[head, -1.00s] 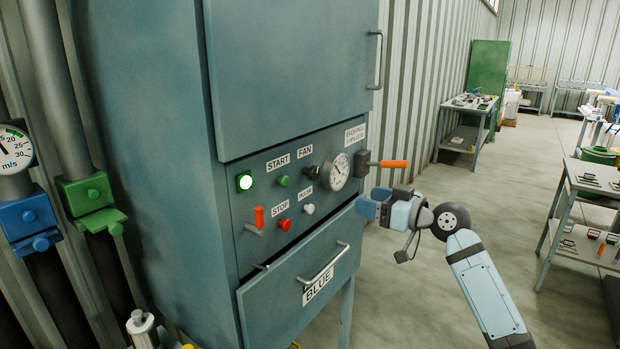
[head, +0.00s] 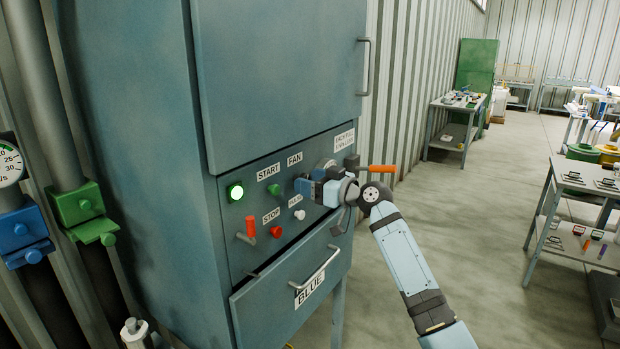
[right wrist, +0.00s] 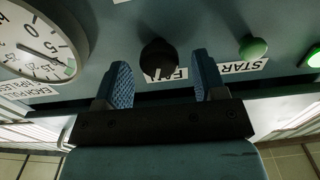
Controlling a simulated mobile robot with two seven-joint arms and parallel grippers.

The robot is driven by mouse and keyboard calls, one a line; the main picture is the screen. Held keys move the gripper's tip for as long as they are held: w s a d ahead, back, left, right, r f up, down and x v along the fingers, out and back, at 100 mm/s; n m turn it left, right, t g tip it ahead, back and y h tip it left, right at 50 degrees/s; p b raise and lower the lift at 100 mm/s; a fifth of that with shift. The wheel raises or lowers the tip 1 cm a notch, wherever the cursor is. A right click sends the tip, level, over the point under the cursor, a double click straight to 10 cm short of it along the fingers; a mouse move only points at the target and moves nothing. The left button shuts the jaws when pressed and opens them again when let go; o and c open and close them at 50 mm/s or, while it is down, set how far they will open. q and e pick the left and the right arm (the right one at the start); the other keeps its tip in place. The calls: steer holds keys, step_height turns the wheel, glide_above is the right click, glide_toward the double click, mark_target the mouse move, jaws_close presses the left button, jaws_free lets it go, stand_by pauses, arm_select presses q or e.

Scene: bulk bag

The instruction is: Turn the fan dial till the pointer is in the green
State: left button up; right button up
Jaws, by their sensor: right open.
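The fan dial is a black knob (right wrist: 158,57) by the FAN label in the right wrist view. My right gripper (right wrist: 161,66) is open, with its blue fingers either side of the knob; I cannot tell if they touch it. In the head view the right gripper (head: 304,187) is at the panel and hides the knob. A round white gauge (right wrist: 30,38) with a green patch is beside the knob; its needle points close to the green. A second gauge (head: 9,166), marked in m/s, is cut by the left edge; its needle does not show. My left gripper is not seen.
A drawer handle (head: 319,277) sticks out below.

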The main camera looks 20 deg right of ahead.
steer(key=shift+w+a, duration=0.1)
steer(key=shift+w, duration=0.1)
steer(key=c, duration=0.9)
steer(key=shift+m, duration=0.3)
steer(key=shift+m+p, duration=0.9)
steer(key=shift+m, duration=2.8)
